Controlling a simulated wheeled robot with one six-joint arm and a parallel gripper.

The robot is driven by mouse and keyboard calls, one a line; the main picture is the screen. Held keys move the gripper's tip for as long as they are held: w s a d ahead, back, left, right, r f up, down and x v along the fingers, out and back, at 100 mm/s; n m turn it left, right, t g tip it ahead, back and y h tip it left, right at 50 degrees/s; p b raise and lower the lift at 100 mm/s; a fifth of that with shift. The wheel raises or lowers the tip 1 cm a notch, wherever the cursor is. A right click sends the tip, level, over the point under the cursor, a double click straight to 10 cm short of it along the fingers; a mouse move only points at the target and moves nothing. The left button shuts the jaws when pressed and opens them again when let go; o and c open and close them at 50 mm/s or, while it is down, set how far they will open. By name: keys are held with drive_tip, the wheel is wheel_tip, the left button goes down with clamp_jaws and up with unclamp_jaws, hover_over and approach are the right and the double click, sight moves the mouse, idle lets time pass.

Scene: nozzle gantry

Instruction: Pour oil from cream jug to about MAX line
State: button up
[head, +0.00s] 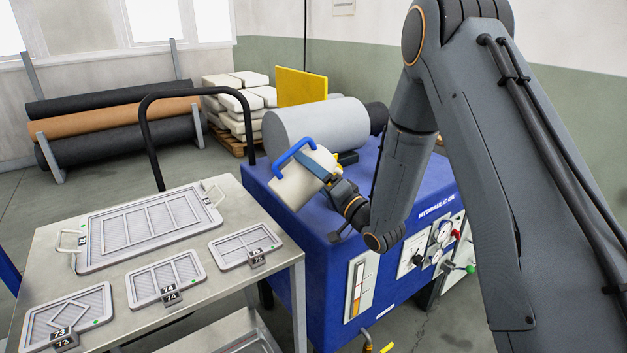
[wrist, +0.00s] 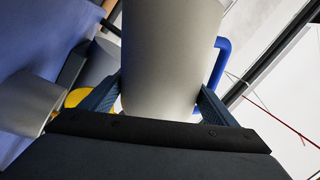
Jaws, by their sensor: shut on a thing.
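The cream jug (head: 300,180) with its blue handle (head: 290,153) is held tilted above the top of the blue hydraulic unit (head: 330,225). My gripper (head: 330,178) is shut on the jug's body. In the wrist view the jug (wrist: 172,60) fills the middle between my two fingers, with its blue handle at the right. A sight gauge (head: 360,287) with an orange-yellow band is on the unit's front; its MAX line is too small to read. The jug's mouth, any oil in it and the filler opening cannot be made out.
A grey cylindrical motor (head: 315,130) lies on top of the unit, behind the jug. A metal table (head: 200,295) at the left bears several grey framed panels. A black hoop handle (head: 150,140) rises behind the table. Valves and dials (head: 440,235) are on the unit's right front.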

drive_tip(key=shift+w+d+r+m+t+h+p, duration=0.2)
drive_tip(key=shift+r+m+p, duration=0.1)
drive_tip(key=shift+r+m, duration=0.25)
drive_tip(key=shift+w+d+r+m+t+h+p, duration=0.1)
drive_tip(key=shift+d+r+m+t+p, duration=0.2)
drive_tip(key=shift+m, duration=0.35)
drive_tip(key=shift+w+d+r+m+t+h+p, duration=0.1)
drive_tip(key=shift+r+m+p, duration=0.25)
drive_tip(key=shift+r+m, duration=0.2)
idle(6.2)
